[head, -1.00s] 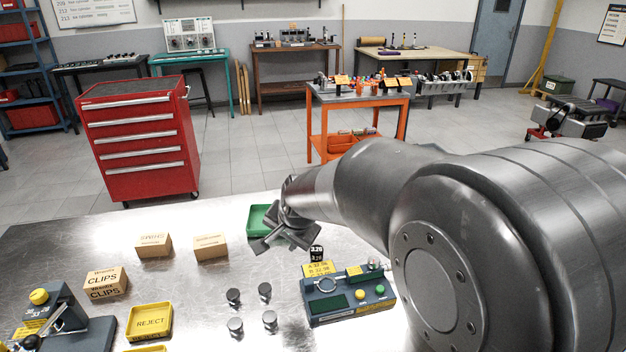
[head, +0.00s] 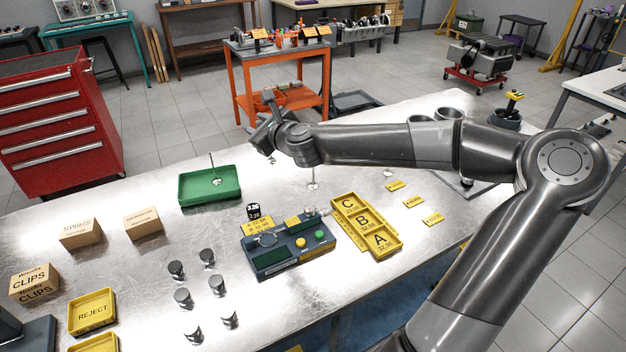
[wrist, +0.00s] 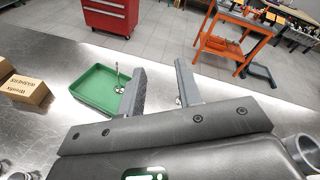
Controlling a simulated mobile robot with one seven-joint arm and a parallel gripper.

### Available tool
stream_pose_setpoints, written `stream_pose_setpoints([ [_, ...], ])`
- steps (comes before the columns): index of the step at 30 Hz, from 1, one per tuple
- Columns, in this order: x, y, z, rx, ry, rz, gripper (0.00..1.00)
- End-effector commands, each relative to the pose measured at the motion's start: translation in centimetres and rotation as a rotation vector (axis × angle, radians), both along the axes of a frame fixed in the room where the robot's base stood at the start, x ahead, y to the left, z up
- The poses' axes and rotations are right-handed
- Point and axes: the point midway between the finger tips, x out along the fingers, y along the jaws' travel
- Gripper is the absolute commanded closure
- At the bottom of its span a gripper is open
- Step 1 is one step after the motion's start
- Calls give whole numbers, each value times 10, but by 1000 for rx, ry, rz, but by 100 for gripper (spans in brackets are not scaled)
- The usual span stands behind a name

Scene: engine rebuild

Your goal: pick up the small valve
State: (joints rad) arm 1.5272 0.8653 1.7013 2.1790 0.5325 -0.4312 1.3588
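My gripper (head: 264,118) is held above the far side of the metal table, right of the green tray. Its two fingers stand apart with nothing between their tips in the wrist view (wrist: 161,68). A thin-stemmed valve (head: 215,172) stands head-down in the green tray (head: 209,198); it also shows in the wrist view (wrist: 118,78), just left of the left finger. A second thin-stemmed valve (head: 313,176) stands on the bare table below my forearm. I cannot tell for certain which valve is the smaller. A tiny bright piece (wrist: 179,100) shows between the fingers' bases.
A blue-grey gauge device (head: 290,250) and a yellow A-B-C tray (head: 378,246) stand mid-table. Several pistons (head: 183,297), cardboard boxes (head: 142,223) and a yellow reject tray (head: 92,312) lie to the left. Grey cylinders (head: 449,114) stand at the right. An orange cart (head: 277,80) is beyond the table.

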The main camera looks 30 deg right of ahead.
Motion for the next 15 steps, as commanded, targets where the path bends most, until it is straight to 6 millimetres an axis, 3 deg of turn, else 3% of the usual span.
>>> stream_pose_setpoints([
  [1,-4,-21,14,71,-28,-54,68],
  [3,-11,-46,31,159,-63,-121,68],
  [12,-53,-138,90,456,-205,-342,68],
  [13,-57,-144,91,476,-215,-356,68],
  [15,-53,-137,66,467,-203,-343,68],
])
